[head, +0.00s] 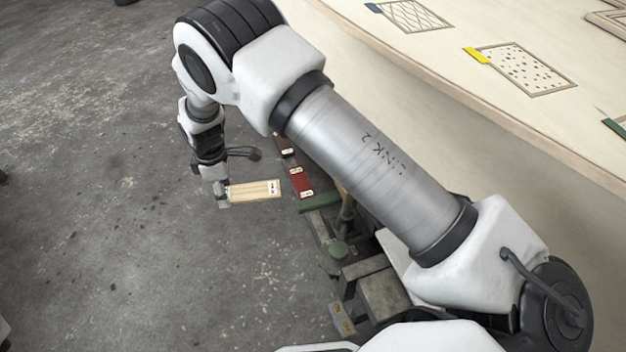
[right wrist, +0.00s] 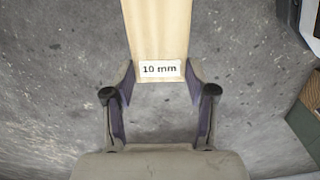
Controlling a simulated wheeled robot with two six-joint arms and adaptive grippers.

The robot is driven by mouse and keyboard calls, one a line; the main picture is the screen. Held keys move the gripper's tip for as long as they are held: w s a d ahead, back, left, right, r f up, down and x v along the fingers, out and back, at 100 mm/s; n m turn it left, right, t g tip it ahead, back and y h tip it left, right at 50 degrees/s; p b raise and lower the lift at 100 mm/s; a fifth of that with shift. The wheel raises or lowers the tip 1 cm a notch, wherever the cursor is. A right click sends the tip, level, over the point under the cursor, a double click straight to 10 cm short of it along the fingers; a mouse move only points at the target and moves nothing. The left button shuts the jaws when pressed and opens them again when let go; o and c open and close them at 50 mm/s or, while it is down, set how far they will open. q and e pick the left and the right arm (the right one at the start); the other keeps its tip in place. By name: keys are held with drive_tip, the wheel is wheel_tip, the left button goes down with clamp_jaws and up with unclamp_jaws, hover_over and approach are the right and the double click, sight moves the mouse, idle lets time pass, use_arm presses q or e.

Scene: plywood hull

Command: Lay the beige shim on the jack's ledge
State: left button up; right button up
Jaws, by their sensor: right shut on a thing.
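In the right wrist view the shim (right wrist: 158,28) sits between the two fingers of the gripper (right wrist: 158,88), with a "10 mm" label at the held end. The dark metal jack (head: 372,290) stands right of the shim, partly hidden by my right arm. I cannot tell which part is its ledge. My left gripper is not in view.
A red piece with white labels (head: 301,183) and a green bar (head: 320,202) lie just right of the shim. A large plywood panel (head: 560,130) with patterned patches fills the upper right.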

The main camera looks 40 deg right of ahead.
drive_tip(key=s+d+f+n+b, duration=0.1)
drive_tip(key=s+d+f+b, duration=0.2)
drive_tip(key=d, duration=0.3)
drive_tip(key=s+d+f+n+b, duration=0.1)
drive_tip(key=s+d+f+b, duration=0.2)
drive_tip(key=d+f+b, duration=0.2)
drive_tip(key=shift+d+f+b, duration=0.2)
drive_tip(key=shift+d+b, duration=0.4)
drive_tip(key=shift+d, duration=0.45)
drive_tip(key=o, duration=1.2)
drive_tip(key=shift+s+f, duration=0.1)
drive_tip(key=shift+f, duration=0.1)
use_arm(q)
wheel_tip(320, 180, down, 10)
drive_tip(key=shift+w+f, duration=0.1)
